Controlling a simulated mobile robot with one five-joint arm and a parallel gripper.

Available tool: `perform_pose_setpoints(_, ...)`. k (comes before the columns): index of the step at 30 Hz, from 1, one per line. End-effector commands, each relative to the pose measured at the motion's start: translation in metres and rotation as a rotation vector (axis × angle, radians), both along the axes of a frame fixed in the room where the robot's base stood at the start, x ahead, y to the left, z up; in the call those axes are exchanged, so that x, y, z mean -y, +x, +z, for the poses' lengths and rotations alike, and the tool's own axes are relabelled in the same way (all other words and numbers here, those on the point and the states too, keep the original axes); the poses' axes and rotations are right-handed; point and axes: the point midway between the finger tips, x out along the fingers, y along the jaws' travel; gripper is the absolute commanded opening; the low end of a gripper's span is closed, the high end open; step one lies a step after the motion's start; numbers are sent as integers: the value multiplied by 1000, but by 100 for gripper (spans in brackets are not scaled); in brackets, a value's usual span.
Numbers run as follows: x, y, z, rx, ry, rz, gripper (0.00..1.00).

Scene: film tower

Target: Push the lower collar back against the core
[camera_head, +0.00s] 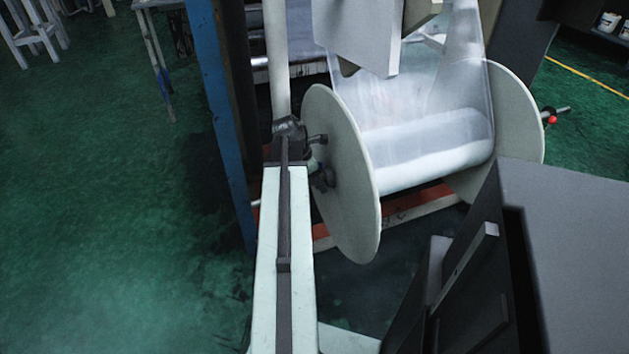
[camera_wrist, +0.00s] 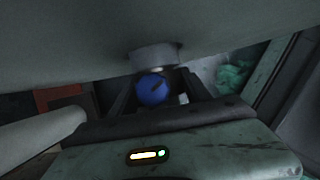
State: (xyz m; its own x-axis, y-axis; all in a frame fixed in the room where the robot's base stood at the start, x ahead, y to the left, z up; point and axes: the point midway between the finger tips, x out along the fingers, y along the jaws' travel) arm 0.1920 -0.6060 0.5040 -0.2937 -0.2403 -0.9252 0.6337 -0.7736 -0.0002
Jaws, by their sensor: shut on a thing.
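The roll of clear film (camera_head: 430,150) sits on a core between two large pale discs, the near left disc (camera_head: 345,180) and the far right disc (camera_head: 518,120). In the wrist view the lower collar (camera_wrist: 154,55) is a short grey cylinder in front of the pale disc face (camera_wrist: 70,45). A round blue knob (camera_wrist: 152,90) shows in front of it. My gripper (camera_wrist: 157,92) has one dark finger on each side of the knob and is shut on the collar at its knob. Whether the collar touches the disc is hard to tell.
A blue upright post (camera_head: 219,110) stands left of the roll. A red knob (camera_head: 552,120) sits on the shaft beyond the right disc. A dark grey cabinet (camera_head: 580,240) fills the lower right. Green floor (camera_head: 110,190) is open at left.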

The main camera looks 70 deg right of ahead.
Motion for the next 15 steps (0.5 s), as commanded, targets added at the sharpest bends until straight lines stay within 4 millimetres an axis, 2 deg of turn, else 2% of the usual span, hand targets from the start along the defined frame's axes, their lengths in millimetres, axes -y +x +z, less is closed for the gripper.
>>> perform_pose_setpoints(9, 5, -6, 0, -3, -4, -2, 0)
perform_pose_setpoints(10, 5, -6, 0, -3, -4, -2, 58)
perform_pose_setpoints(12, 5, -6, 0, -4, -4, -2, 78)
perform_pose_setpoints(13, 5, -6, 0, -4, -4, -2, 81)
perform_pose_setpoints(15, 5, -6, 0, -3, -4, -2, 81)
